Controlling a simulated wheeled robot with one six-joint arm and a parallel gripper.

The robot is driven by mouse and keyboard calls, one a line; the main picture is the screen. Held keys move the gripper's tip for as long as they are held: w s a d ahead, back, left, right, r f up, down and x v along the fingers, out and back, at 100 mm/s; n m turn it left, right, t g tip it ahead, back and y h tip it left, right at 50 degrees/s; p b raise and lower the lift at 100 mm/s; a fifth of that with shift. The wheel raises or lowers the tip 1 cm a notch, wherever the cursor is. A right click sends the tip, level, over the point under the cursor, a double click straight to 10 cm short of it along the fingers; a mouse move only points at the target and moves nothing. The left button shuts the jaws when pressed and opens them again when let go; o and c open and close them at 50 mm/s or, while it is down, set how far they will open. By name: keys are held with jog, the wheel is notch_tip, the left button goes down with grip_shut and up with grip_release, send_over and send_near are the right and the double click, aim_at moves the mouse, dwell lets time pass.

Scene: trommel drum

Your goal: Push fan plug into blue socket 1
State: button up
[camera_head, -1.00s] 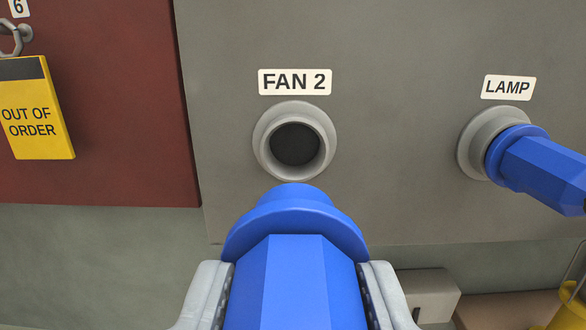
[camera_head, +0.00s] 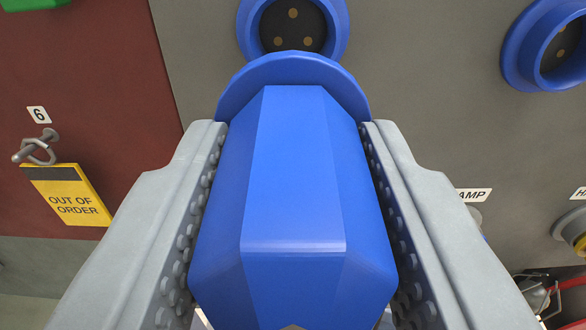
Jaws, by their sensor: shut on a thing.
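The blue fan plug (camera_head: 292,190) fills the middle of the view. My gripper (camera_head: 294,130) is shut on it, with one ribbed finger on each side. The plug's round front flange points up the picture at a blue socket (camera_head: 243,28) at the top centre. This socket has a dark face with three contacts. The flange overlaps the socket's lower rim in the picture; I cannot tell whether they touch. The plug's nose is hidden behind the flange. A second blue socket (camera_head: 516,50) is at the top right. No number label on either socket is in view.
The grey panel (camera_head: 440,110) carries the sockets. A partly hidden "LAMP" label (camera_head: 474,195) and a grey-rimmed outlet (camera_head: 572,232) are at the right.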

aim_at(293, 73)
jog(key=shift+r, duration=0.65)
jog(key=shift+w, duration=0.1)
jog(key=shift+w, duration=2.8)
jog(key=shift+w, duration=0.4)
jog(key=o, duration=1.3)
jog(key=shift+o, duration=0.2)
jog(key=shift+s, duration=0.1)
jog(key=s, duration=1.7)
jog(key=shift+s, duration=0.15)
